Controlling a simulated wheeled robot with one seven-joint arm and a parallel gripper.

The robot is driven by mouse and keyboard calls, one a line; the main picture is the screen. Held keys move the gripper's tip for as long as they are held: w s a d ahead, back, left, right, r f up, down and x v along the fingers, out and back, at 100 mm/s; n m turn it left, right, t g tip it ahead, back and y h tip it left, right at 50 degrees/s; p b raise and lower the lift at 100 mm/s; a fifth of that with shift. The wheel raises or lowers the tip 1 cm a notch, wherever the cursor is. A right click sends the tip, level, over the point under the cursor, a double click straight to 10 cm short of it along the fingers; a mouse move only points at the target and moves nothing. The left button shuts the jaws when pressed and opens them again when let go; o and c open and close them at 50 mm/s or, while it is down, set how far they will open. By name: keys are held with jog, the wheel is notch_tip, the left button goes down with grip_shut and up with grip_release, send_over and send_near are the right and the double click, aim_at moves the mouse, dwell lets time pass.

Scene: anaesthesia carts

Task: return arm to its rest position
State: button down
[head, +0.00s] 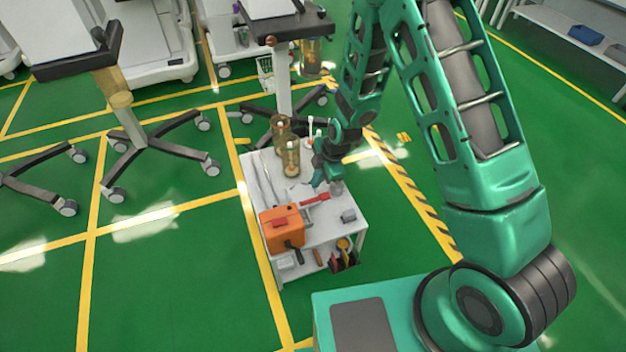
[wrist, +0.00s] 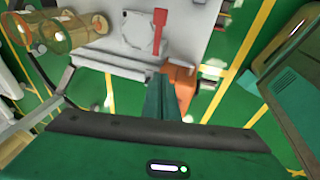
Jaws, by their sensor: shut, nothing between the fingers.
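My gripper (head: 328,178) hangs at the end of my green arm, low over the right side of a small white cart (head: 335,232). In the wrist view my gripper (wrist: 160,82) shows its two fingers together, with nothing seen between them. A red-handled tool (head: 316,199) lies on the cart top close to the fingers. It also shows in the wrist view just beyond the fingertips (wrist: 160,18). Whether the fingertips touch anything cannot be told. The arm is extended forward and down from my base.
An orange box (head: 282,230) stands at the cart's near left corner. Amber jars (head: 291,158) stand at its far end, and a small grey block (head: 348,216) sits at the right. Wheeled stands (head: 135,125) are at the left. Green floor left of the cart is clear.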

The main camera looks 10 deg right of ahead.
jog(key=shift+d+r, duration=0.1)
jog(key=shift+r, duration=0.1)
jog(key=s+d+r+m+h, duration=0.1)
jog(key=s+d+r+m, duration=0.25)
jog(key=d+r, duration=0.35)
jog(key=s+d+r+m+h, duration=0.1)
jog(key=s+d+r+m, duration=0.1)
jog(key=d+r+m, duration=0.45)
jog(key=s+d+r+m+h, duration=0.1)
jog(key=s+d+r+m, duration=0.2)
jog(key=d+r, duration=0.55)
jog(key=s+d+r+m, duration=0.2)
jog(key=s+r+m, duration=0.1)
jog(key=s, duration=0.5)
jog(key=s+d+r+m+g, duration=0.1)
jog(key=s+d+r+m, duration=0.2)
jog(key=s+m, duration=0.3)
jog(key=s+d+r+m+g, duration=0.1)
jog(key=s+d+r+m, duration=0.1)
jog(key=s+r+m, duration=0.3)
jog(key=s, duration=0.4)
jog(key=shift+s+d+r, duration=0.2)
jog(key=shift+s, duration=0.2)
